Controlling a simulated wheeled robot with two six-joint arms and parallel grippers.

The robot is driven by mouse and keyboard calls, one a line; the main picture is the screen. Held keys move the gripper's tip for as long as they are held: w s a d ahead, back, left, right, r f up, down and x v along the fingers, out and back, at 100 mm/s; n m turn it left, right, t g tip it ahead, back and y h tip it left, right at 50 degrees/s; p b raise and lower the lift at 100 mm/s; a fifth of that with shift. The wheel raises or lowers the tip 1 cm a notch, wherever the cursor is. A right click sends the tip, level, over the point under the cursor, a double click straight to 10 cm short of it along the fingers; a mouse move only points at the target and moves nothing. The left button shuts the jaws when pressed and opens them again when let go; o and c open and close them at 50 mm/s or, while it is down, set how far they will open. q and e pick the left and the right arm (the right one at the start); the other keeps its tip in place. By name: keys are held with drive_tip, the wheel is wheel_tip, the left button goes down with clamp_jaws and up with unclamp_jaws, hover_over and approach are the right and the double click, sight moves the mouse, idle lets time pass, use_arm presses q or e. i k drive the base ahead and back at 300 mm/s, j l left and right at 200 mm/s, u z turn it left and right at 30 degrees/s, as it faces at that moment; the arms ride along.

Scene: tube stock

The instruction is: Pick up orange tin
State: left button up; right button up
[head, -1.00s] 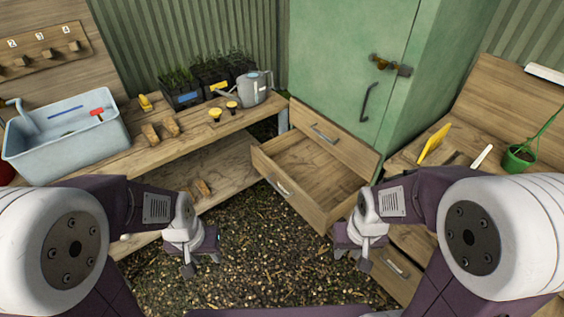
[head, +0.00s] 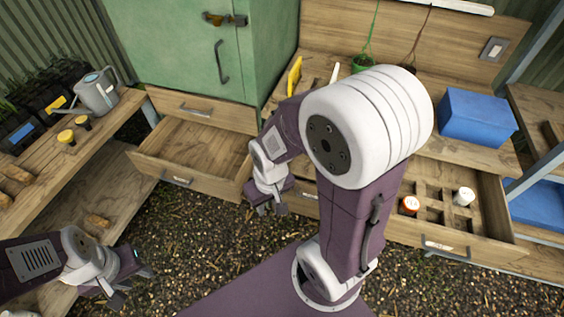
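An orange tin (head: 410,205) with a pale top stands in a compartment of the open divided drawer (head: 490,243) at the right. A white tin (head: 464,196) stands in the same drawer, to the right of it. My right gripper (head: 271,208) points down over the ground, left of the drawer and well apart from the orange tin; it looks open and empty. My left gripper (head: 131,286) is at the lower left beside the low bench, far from the tins; it also looks open and empty.
My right arm hides part of the bench and the divided drawer's left side. An empty open drawer (head: 205,150) sits under the green cabinet (head: 185,55). A blue box (head: 478,118) stands on the bench above the tins. Gravel ground in front is clear.

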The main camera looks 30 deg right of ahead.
sight(409, 206)
drive_tip(key=z, duration=2.7)
drive_tip(key=i+l+u, duration=0.2)
drive_tip(key=l+u, duration=0.25)
drive_tip(key=i+l+u, duration=0.15)
drive_tip(key=l+u, duration=0.3)
drive_tip(key=i+l+u, duration=0.1)
drive_tip(key=l+u, duration=0.75)
drive_tip(key=l, duration=0.15)
drive_tip(key=k+l+u, duration=0.1)
drive_tip(key=l+u, duration=0.35)
drive_tip(key=k+l+u, duration=0.2)
drive_tip(key=l+u, duration=0.25)
drive_tip(key=i+j, duration=0.3)
drive_tip(key=j, duration=0.2)
